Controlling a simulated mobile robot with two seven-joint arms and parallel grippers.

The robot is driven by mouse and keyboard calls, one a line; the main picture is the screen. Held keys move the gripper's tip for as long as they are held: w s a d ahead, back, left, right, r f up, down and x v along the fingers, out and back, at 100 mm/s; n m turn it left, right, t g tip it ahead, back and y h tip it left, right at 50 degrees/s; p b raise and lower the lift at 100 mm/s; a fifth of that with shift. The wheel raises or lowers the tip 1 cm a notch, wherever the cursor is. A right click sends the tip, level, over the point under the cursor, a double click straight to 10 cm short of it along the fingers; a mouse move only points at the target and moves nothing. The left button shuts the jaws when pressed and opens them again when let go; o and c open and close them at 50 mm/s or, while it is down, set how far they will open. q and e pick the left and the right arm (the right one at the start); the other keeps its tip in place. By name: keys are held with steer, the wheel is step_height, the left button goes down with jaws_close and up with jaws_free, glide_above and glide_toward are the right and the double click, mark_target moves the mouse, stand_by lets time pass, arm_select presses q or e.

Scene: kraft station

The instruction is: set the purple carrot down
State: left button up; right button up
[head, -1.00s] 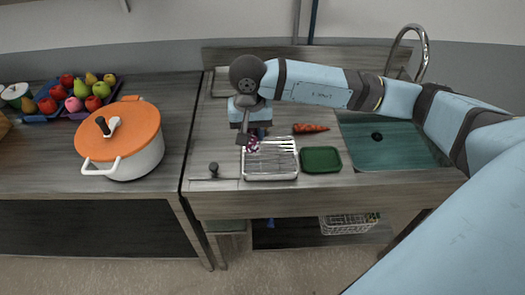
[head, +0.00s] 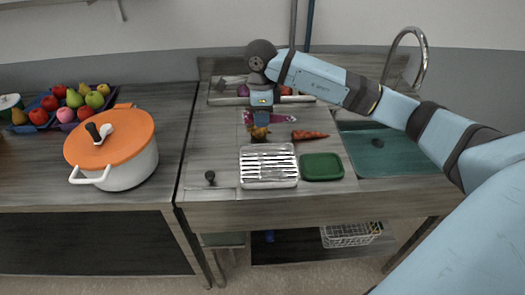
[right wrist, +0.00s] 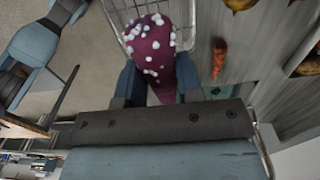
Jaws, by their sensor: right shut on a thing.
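The purple carrot (right wrist: 150,48), dark purple with white spots, is between the fingers of my right gripper (right wrist: 152,85) in the right wrist view. Its thick end points away from the palm and its narrow end lies between the fingers. In the head view my right gripper (head: 260,120) is behind the wire rack, over the back part of the counter. Part of the purple carrot (head: 248,117) shows beside the fingers there. The gripper is shut on it. I cannot tell whether the carrot touches the counter. My left gripper is not in view.
An orange carrot (head: 310,135) lies right of the gripper, and a yellow-brown item (head: 260,133) is just in front of it. The wire rack (head: 268,182) and green tray (head: 322,167) stand nearer. The sink (head: 400,150) is at right, the orange-lidded pot (head: 130,165) at left.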

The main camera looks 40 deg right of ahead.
mark_target(261, 157)
step_height(261, 157, down, 12)
steer(key=shift+f+p, duration=0.15)
steer(key=shift+p, duration=0.55)
steer(key=shift+f, duration=0.45)
steer(key=shift+f, duration=0.15)
steer(key=o, duration=0.9)
steer(key=shift+o, duration=0.2)
